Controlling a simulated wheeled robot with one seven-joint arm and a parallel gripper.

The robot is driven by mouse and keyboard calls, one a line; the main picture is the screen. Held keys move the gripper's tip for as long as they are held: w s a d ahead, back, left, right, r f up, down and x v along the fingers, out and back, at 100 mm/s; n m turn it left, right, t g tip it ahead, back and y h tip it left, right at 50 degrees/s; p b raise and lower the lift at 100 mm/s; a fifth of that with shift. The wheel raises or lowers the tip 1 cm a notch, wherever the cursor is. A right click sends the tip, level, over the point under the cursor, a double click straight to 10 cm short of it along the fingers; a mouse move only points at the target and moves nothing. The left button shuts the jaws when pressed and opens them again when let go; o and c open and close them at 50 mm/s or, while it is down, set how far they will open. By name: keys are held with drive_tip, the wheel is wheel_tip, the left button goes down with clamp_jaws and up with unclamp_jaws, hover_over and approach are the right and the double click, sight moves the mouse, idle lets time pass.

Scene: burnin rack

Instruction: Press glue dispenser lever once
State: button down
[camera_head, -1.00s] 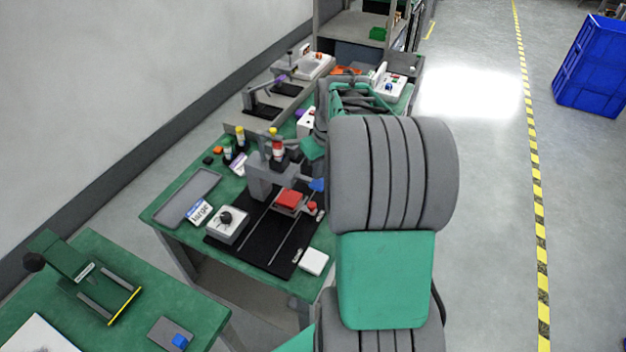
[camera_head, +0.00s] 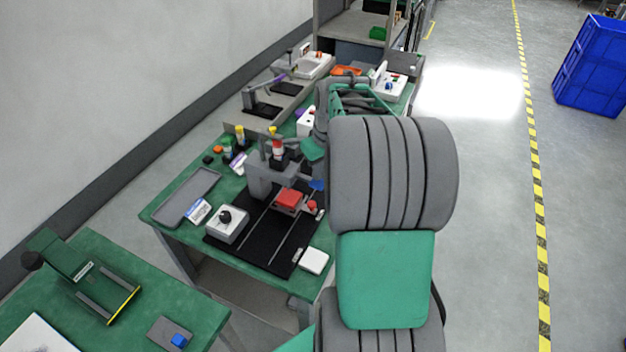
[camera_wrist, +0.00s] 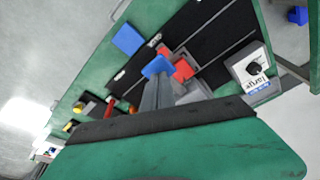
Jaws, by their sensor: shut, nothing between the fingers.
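A grey bench device (camera_head: 262,180), which I take to be the glue dispenser, stands on a black base on the green table. A red-and-white part shows at its top. A flat blue tab (camera_head: 317,185) sticks out at its right end and looks like the lever's end; it also shows in the wrist view (camera_wrist: 157,67). A red block (camera_head: 290,198) is beside and below it. My gripper (camera_wrist: 152,84) is shut and empty, its grey fingers pointing toward the blue tab. I cannot tell whether they touch it. In the head view my arm hides most of the gripper.
A white box with a black knob (camera_head: 227,223), a grey tray (camera_head: 187,197) and a white block (camera_head: 314,261) are on the same table. Small bottles (camera_head: 239,135) stand behind the device. A flat blue piece (camera_wrist: 128,40) lies on the green tabletop.

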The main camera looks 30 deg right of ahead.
drive_tip(key=shift+f+b, duration=0.5)
drive_tip(key=shift+f, duration=0.4)
drive_tip(key=shift+f+b, duration=0.3)
drive_tip(key=shift+f, duration=0.1)
drive_tip(key=shift+f, duration=0.2)
wheel_tip(320, 180, up, 11)
drive_tip(key=p, duration=0.7)
drive_tip(key=shift+s+r, duration=0.15)
idle(0.5)
